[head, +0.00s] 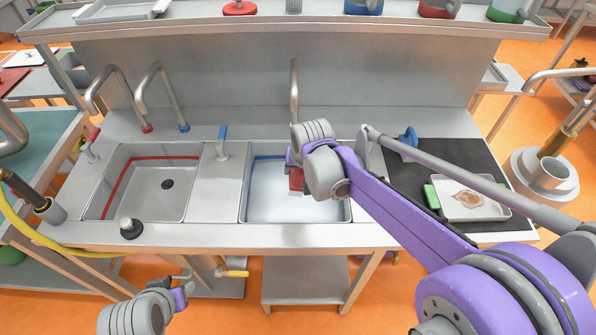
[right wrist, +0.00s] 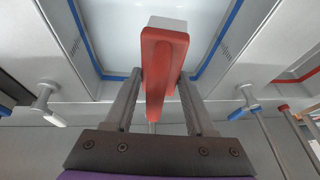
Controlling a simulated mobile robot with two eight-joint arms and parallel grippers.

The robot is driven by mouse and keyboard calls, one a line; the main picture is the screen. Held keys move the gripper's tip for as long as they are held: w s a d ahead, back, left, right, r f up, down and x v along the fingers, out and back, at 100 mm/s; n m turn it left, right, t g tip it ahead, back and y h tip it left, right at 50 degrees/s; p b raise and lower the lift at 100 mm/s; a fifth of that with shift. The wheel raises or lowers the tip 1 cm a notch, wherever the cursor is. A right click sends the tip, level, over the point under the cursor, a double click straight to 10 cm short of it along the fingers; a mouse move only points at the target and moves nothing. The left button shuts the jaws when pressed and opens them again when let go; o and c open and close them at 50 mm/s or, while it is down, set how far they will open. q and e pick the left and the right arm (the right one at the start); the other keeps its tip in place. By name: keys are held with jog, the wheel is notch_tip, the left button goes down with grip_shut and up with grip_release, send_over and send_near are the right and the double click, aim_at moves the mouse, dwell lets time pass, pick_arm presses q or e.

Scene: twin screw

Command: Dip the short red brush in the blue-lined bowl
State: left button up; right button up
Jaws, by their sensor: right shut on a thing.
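The short red brush (right wrist: 163,55) is in my right gripper (right wrist: 158,85), between its two fingers; its pale bristle end (right wrist: 167,22) points away from the wrist. In the head view a bit of the red brush (head: 296,180) shows below my right gripper (head: 294,164), over the blue-lined bowl (head: 270,208). This bowl is the right-hand sink, with a blue line at its rim and a smooth pale-blue surface inside. I cannot tell whether the bristles touch that surface. My left gripper (head: 183,294) is low in front of the counter; its fingers are unclear.
The red-lined sink (head: 155,195) is on the left, with a drain showing. Curved taps (head: 160,92) rise behind the sinks. A dark mat (head: 450,155) on the right bears a white tray (head: 462,212) and a green-edged block (head: 431,197). A black knob (head: 130,229) stands at the front edge.

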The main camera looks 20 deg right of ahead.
pick_arm(q)
jog(key=shift+s, duration=0.15)
pick_arm(e)
jog(key=shift+s, duration=0.15)
jog(key=shift+r+p, duration=0.95)
jog(key=shift+r, duration=1.05)
pick_arm(q)
jog(key=w+r, duration=0.1)
jog(key=r, duration=0.1)
jog(key=shift+w+r, duration=0.35)
jog(key=shift+r, duration=0.05)
pick_arm(e)
jog(key=shift+f, duration=0.1)
pick_arm(q)
jog(key=shift+s, duration=0.15)
